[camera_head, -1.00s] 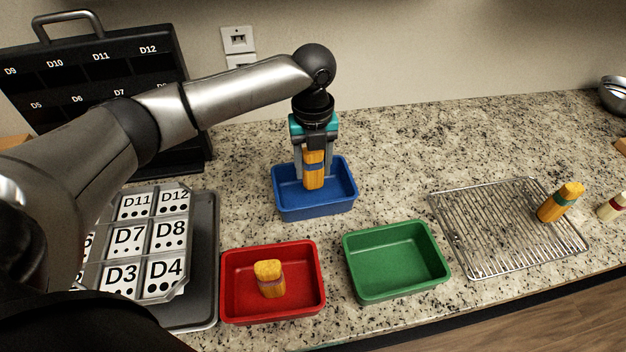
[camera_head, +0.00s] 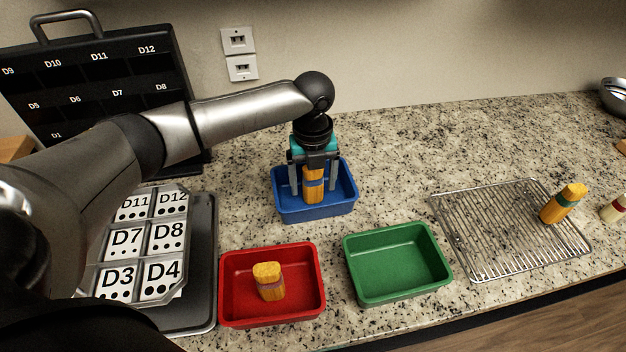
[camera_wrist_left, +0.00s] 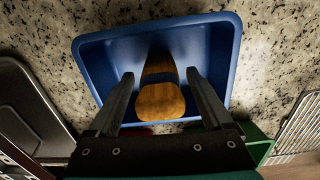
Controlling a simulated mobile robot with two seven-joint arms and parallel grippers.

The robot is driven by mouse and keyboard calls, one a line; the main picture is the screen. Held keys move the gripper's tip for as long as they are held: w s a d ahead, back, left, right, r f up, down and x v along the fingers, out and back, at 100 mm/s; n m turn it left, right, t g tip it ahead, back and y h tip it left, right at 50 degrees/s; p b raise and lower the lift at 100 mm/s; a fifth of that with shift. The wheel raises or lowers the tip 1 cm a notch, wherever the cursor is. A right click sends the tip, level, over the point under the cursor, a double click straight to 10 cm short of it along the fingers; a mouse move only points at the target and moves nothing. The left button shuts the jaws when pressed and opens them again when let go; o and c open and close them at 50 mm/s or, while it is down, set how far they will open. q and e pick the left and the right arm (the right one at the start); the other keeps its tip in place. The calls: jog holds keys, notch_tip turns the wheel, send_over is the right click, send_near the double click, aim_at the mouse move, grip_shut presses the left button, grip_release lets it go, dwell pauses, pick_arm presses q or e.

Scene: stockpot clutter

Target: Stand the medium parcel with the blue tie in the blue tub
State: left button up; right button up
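The yellow parcel with the blue tie (camera_head: 313,192) stands about upright inside the blue tub (camera_head: 338,207). In the left wrist view its top end (camera_wrist_left: 160,102) faces me, within the walls of the tub (camera_wrist_left: 228,45). My left gripper (camera_head: 313,188) points down over the tub, with one finger on each side of the parcel. Gaps show between both fingers and the parcel, so the gripper (camera_wrist_left: 159,73) is open around it. The parcel's foot is partly hidden by the tub's front wall. My right gripper is out of view.
The green tub (camera_head: 397,262) is empty. A wire rack (camera_head: 490,235) bears a parcel with a green tie (camera_head: 563,203). A labelled tray (camera_head: 205,285) and black rack (camera_head: 85,75) stand left.

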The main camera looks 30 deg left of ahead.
pick_arm(q)
notch_tip(320, 180, up, 11)
jog(key=shift+p, duration=1.2)
jog(key=shift+r, duration=0.65)
